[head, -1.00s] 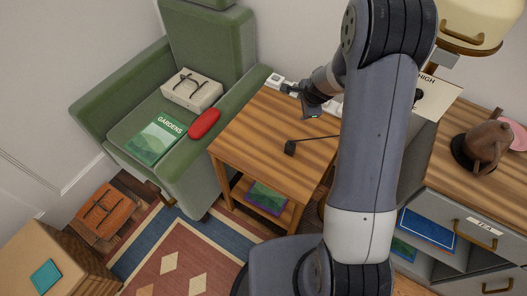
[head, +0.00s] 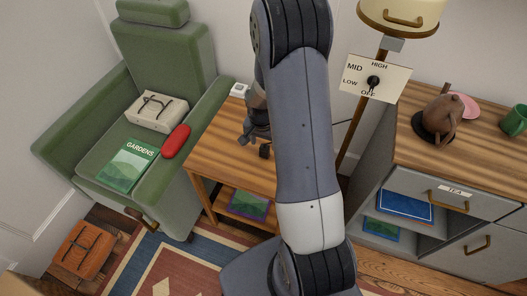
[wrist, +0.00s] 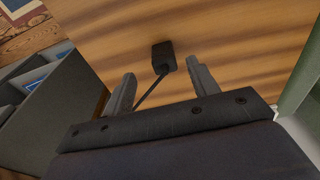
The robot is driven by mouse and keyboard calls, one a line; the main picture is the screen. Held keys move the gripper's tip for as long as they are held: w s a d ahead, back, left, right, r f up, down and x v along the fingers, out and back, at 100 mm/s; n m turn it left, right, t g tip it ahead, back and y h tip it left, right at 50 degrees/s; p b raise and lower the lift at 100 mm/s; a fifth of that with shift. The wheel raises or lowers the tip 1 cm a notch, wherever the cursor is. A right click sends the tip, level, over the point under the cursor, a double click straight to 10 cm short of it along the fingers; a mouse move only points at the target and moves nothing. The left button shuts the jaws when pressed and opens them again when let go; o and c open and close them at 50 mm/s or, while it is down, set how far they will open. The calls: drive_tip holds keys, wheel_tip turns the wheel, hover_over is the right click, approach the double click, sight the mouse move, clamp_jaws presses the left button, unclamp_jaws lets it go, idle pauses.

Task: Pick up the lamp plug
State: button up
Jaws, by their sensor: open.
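The lamp plug (wrist: 164,57) is a small black block with a dark cord, lying on the wooden side table (wrist: 245,35). In the wrist view it sits just beyond my gripper (wrist: 162,88), roughly centred between the two fingertips, with its cord running back between the fingers. My gripper is open and empty. In the head view the plug (head: 265,152) shows beside my gripper (head: 249,139), close to the left edge of my arm. My arm hides part of the table and most of the cord there.
A green armchair (head: 165,38) with a book (head: 127,165), a red case (head: 175,141) and a tan parcel (head: 157,111) stands left of the table. A white wall socket (head: 239,90) is behind. A lamp (head: 402,14) with a dial sign (head: 375,78) and a cabinet (head: 470,195) stand right.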

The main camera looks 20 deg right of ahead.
sight(265, 147)
drive_tip(key=shift+w+d+f, duration=0.15)
drive_tip(key=shift+w+f, duration=0.1)
drive_tip(key=shift+f, duration=0.65)
drive_tip(key=shift+w+d+f, duration=0.15)
drive_tip(key=shift+w+f, duration=0.1)
drive_tip(key=shift+f, duration=0.6)
drive_tip(key=shift+w+d+f, duration=0.15)
drive_tip(key=shift+w+f, duration=0.1)
drive_tip(key=shift+f, duration=0.65)
drive_tip(key=c, duration=1.1)
